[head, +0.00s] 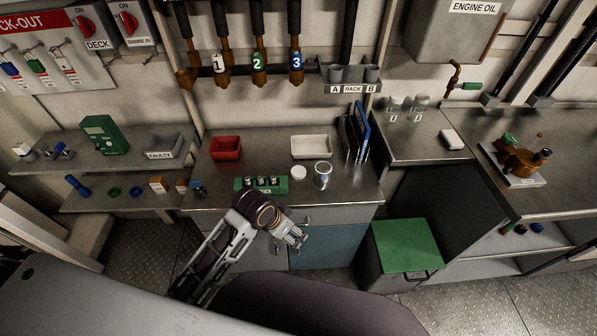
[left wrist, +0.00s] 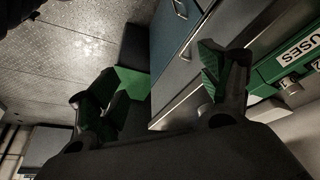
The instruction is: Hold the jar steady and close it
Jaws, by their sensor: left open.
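A clear or silvery jar (head: 322,180) stands upright on the steel counter, near its front edge. A round white piece that looks like a lid (head: 298,172) lies on the counter just left of the jar, apart from it. My left gripper (head: 297,238) is in front of the counter's front edge, nearer to me than the jar and apart from it. In the left wrist view its fingers (left wrist: 160,88) are spread with nothing between them. The jar is not seen in that view. My right gripper is not in view.
A green fuse holder (head: 244,186) stands left of the lid; its FUSES label shows in the left wrist view (left wrist: 300,50). A red tray (head: 225,148), a white tray (head: 311,147) and upright folders (head: 360,132) stand behind. A green-topped bin (head: 405,245) is on the floor.

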